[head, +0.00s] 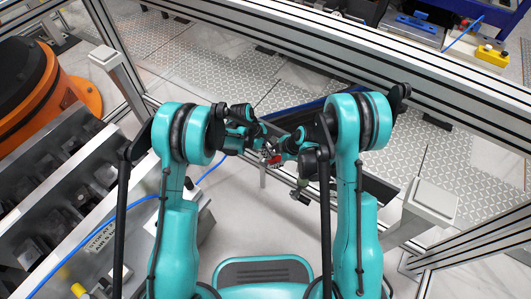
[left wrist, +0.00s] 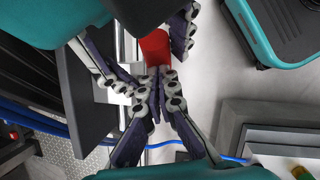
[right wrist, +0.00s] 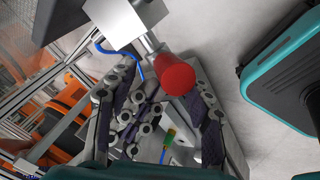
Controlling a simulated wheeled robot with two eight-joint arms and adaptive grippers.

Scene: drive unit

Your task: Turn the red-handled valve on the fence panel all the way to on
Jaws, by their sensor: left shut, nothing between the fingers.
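The red valve handle (head: 274,159) shows small between my two grippers in the head view. It is a red cone in the right wrist view (right wrist: 175,74), on a silver stem (right wrist: 151,44) from a pale block. It also shows in the left wrist view (left wrist: 155,47). My left gripper (left wrist: 158,76) is shut and empty, its tips right beside the handle; contact cannot be told. My right gripper (right wrist: 163,80) is open, its fingers spread with the handle between them, nearer the right finger. The left gripper's fingers also show between the right gripper's fingers. The valve's markings are hidden.
Aluminium fence rails (head: 340,50) run behind the grippers. A grey machine (head: 75,190) with a blue hose stands at left, near an orange robot base (head: 80,92). A post with a pale cap (head: 430,200) stands at right. The grippers are crowded close together.

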